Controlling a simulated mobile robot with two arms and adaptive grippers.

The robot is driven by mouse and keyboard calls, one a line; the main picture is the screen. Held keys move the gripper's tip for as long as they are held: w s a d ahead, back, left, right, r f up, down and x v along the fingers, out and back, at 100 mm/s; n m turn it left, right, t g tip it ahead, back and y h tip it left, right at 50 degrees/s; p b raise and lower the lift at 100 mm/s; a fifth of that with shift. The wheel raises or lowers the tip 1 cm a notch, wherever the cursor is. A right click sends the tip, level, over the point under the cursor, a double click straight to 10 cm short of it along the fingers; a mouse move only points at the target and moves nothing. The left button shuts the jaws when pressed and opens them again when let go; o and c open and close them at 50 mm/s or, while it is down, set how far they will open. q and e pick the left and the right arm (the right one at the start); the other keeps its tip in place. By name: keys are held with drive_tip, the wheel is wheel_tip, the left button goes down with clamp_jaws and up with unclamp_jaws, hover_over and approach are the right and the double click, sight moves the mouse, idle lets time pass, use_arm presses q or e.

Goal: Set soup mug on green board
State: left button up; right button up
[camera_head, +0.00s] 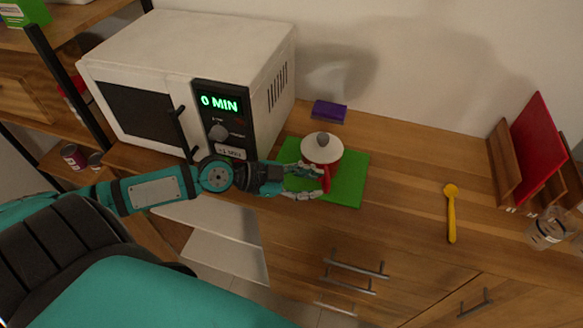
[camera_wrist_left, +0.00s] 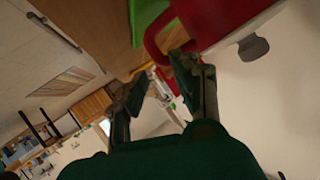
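The soup mug (camera_head: 334,165) is red with a white lid and a grey knob. It stands upright on the green board (camera_head: 349,190), which lies on the wooden counter. In the left wrist view the mug (camera_wrist_left: 215,18) is at the top, with its red handle (camera_wrist_left: 153,48) close to the fingertips. My left gripper (camera_head: 310,183) is at the handle on the front side of the mug. In the left wrist view its fingers (camera_wrist_left: 161,72) are spread with a gap between them. Whether a finger touches the handle is unclear. My right gripper is in neither view.
A white microwave (camera_head: 200,60) showing 0 MIN stands left of the board. A purple item (camera_head: 329,111) lies behind the board. A yellow spoon (camera_head: 451,215), a rack with a red board (camera_head: 538,145) and a clear glass (camera_head: 547,232) are at right. The counter between board and spoon is clear.

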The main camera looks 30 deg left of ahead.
use_arm(q)
drive_tip(key=shift+b+v, duration=0.65)
drive_tip(key=shift+v, duration=2.3)
